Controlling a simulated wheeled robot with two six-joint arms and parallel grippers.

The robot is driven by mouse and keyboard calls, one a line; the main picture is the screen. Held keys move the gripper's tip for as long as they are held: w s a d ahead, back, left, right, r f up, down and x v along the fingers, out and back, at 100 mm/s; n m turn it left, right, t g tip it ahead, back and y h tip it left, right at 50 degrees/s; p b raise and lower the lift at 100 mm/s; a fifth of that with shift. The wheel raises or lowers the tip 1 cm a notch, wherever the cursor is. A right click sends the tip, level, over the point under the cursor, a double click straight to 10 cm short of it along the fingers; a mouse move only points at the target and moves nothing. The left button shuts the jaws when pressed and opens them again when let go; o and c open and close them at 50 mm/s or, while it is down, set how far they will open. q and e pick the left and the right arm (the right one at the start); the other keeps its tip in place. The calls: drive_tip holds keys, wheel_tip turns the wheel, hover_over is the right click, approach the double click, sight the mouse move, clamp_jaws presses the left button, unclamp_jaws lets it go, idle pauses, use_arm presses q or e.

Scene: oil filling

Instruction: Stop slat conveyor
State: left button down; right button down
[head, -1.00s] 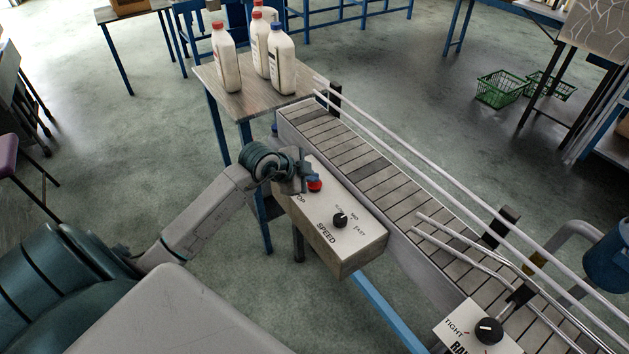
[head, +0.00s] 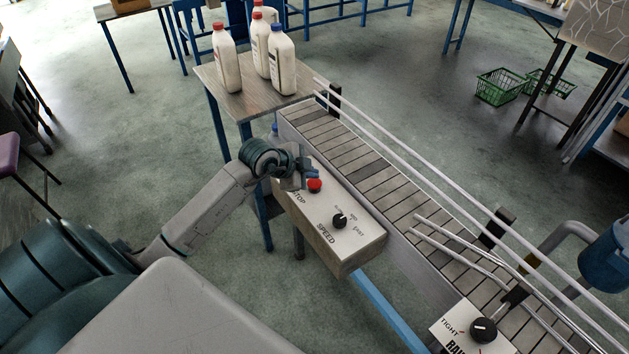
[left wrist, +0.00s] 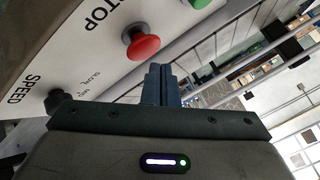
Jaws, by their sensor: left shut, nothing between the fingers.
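The slat conveyor (head: 335,145) runs diagonally from the small table toward the lower right. On its near side is a control box (head: 345,243) with a red STOP button (head: 315,186) and a black SPEED knob (head: 339,221). My left gripper (head: 306,178) is close by the red button, at its upper left. In the left wrist view, its blue-grey fingers (left wrist: 160,84) are together and empty. The red button (left wrist: 143,46) stands out from the panel just beyond the fingertips, with a green button (left wrist: 198,3) further along. I cannot tell whether the fingers touch the red button.
Several bottles (head: 227,62) stand on the small wooden table (head: 225,98) at the conveyor's far end. Metal guide rails (head: 425,172) run along the belt. A rail knob panel (head: 460,330) sits at lower right. Open floor lies left of the box.

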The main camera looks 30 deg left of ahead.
sight(311, 184)
use_arm(q)
drive_tip(key=shift+r+p, duration=2.5)
drive_tip(key=shift+r, duration=0.1)
drive_tip(key=shift+f, duration=0.1)
